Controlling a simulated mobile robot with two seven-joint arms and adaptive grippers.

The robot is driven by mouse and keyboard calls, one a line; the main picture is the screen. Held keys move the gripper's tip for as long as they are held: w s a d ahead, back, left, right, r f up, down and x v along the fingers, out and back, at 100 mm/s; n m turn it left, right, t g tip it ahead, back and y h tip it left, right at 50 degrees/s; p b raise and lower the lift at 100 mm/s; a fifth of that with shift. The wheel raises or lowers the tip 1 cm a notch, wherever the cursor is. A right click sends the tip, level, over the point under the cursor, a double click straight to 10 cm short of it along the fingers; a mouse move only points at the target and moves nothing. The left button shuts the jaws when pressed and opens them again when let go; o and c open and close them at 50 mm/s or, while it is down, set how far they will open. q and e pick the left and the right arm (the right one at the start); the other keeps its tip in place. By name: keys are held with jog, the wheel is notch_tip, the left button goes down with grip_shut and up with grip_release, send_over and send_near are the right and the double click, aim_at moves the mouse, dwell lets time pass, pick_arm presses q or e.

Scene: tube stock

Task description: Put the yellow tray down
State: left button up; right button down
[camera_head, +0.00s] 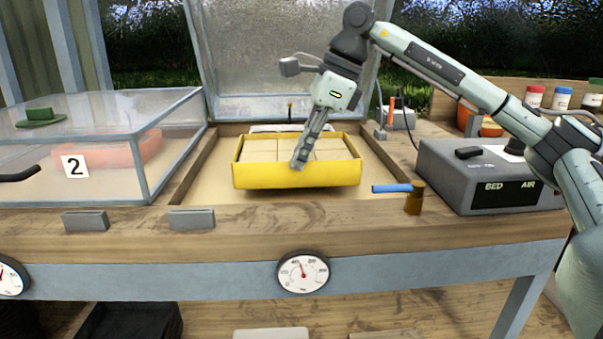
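The yellow tray (262,176) is in the middle of the head view, level, over the sandy bed of an open wooden frame. It holds several pale square blocks (262,150). A shadow lies below its front edge; a small gap under it is hard to judge. My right gripper (299,163) points down from above, with its fingertips overlapping the middle of the tray's front rim. The fingers look close together, seen edge-on, and appear shut on that front wall. The rear finger is hidden. My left gripper is not in view.
A clear lid (270,60) stands open behind the bed. A closed clear box marked 2 (170,165) is at left. A grey BED/AIR unit (445,165) is at right. A blue-handled tool (392,188) lies by a brown bottle (414,200) near the front right. Bare sand lies beside the tray.

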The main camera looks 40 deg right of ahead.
aim_at(302, 173)
notch_tip(302, 173, down, 3)
jog(key=shift+f, duration=0.35)
jog(key=c, duration=2.2)
grip_release()
jog(key=shift+f, duration=0.15)
jog(key=o, duration=0.5)
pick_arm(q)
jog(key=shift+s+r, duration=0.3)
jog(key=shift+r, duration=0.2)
